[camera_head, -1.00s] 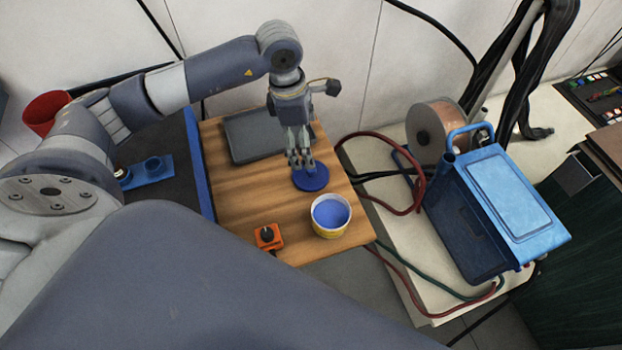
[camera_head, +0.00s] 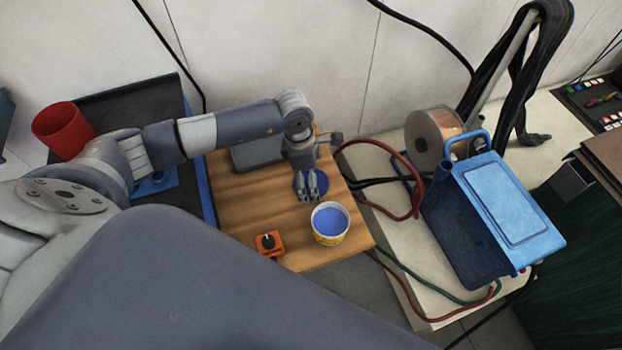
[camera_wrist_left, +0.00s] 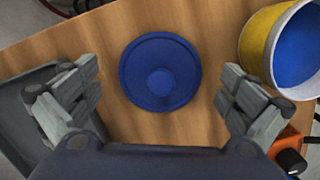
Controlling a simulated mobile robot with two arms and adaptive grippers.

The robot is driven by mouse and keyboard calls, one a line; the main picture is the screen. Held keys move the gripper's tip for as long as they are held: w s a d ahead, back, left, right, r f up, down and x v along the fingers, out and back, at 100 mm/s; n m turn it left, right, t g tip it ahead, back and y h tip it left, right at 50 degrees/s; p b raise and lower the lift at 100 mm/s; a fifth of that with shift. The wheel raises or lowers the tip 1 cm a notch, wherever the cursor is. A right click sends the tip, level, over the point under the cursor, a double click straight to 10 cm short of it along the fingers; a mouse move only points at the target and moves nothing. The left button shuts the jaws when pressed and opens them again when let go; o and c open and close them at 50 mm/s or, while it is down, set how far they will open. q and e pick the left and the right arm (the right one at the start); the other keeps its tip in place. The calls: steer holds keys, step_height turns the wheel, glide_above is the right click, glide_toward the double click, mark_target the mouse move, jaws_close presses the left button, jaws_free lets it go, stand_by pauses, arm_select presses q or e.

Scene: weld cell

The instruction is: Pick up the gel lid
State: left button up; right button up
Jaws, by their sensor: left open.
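The gel lid is a round blue disc with a small raised knob. It lies flat on the wooden board in the left wrist view (camera_wrist_left: 160,72), and in the head view the lid (camera_head: 300,186) is partly covered by my gripper. My left gripper (camera_head: 312,200) points down above the lid. In the left wrist view its fingers (camera_wrist_left: 160,100) are wide apart on either side of the lid, with nothing between them in contact. The yellow-and-white tub (camera_head: 330,224) with blue gel stands close by, nearer the front. My right gripper is not in view.
An orange block with a black knob (camera_head: 269,243) sits left of the tub. A grey tray (camera_head: 256,153) lies behind on the wooden board (camera_head: 232,205). A blue welding unit (camera_head: 495,215), a wire spool (camera_head: 433,137) and hoses stand to the right.

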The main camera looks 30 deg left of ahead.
arm_select(q)
steer(key=shift+s, duration=0.1)
steer(key=c, duration=1.2)
steer(key=shift+s, duration=0.2)
steer(key=c, duration=0.5)
steer(key=shift+c, duration=0.3)
